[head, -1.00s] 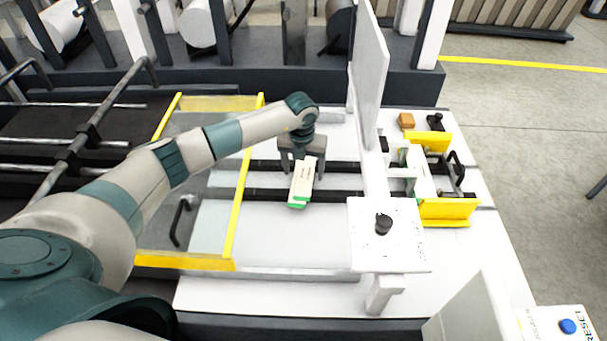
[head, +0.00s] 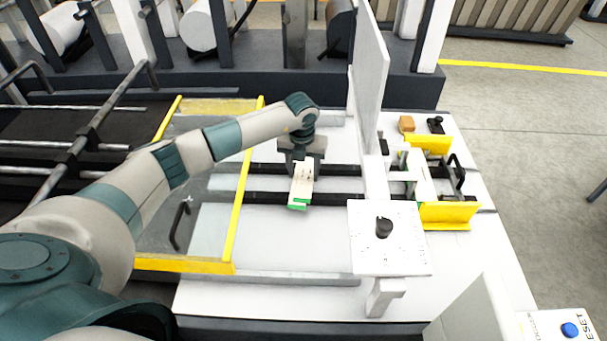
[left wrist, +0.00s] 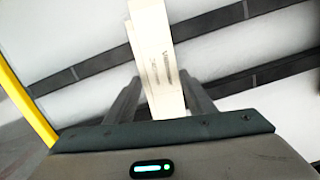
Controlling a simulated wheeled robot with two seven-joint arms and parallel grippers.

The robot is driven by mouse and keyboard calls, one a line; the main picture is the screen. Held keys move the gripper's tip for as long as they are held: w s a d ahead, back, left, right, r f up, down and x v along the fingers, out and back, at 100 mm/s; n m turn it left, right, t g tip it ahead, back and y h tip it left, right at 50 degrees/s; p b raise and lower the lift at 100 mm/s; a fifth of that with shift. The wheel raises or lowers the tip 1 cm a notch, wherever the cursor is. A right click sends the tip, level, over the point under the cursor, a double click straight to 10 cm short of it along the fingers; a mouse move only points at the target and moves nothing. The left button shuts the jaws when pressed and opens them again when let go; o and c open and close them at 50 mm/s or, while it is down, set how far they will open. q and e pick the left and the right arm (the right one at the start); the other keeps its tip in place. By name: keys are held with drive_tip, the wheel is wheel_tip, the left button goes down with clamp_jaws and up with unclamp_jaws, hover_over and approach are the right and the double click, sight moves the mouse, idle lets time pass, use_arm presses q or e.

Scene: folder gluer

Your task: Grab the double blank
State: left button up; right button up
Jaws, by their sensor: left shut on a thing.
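The double blank (head: 302,187) is a pale cream carton strip with a green end, in the middle of the head view over the white machine bed. In the left wrist view the double blank (left wrist: 155,60) shows as two overlapping layers, one offset from the other, with small dark print. My left gripper (head: 303,167) is shut on its far end; in the left wrist view the fingers (left wrist: 165,95) stand on either side of it. The green end points toward the front of the bed. I cannot tell its exact height over the bed. My right gripper is not in view.
Dark belts (head: 265,195) cross the white bed. A yellow-edged clear guard (head: 240,200) stands left. A tall white panel (head: 369,75) and a plate with a black knob (head: 384,226) stand right. Yellow brackets (head: 449,213) lie beyond them. Bare bed (head: 280,245) lies in front.

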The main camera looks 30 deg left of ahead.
sight(304, 178)
use_arm(q)
wheel_tip(304, 178, up, 10)
drive_tip(key=b, duration=0.3)
drive_tip(key=shift+f, duration=0.25)
idle(0.3)
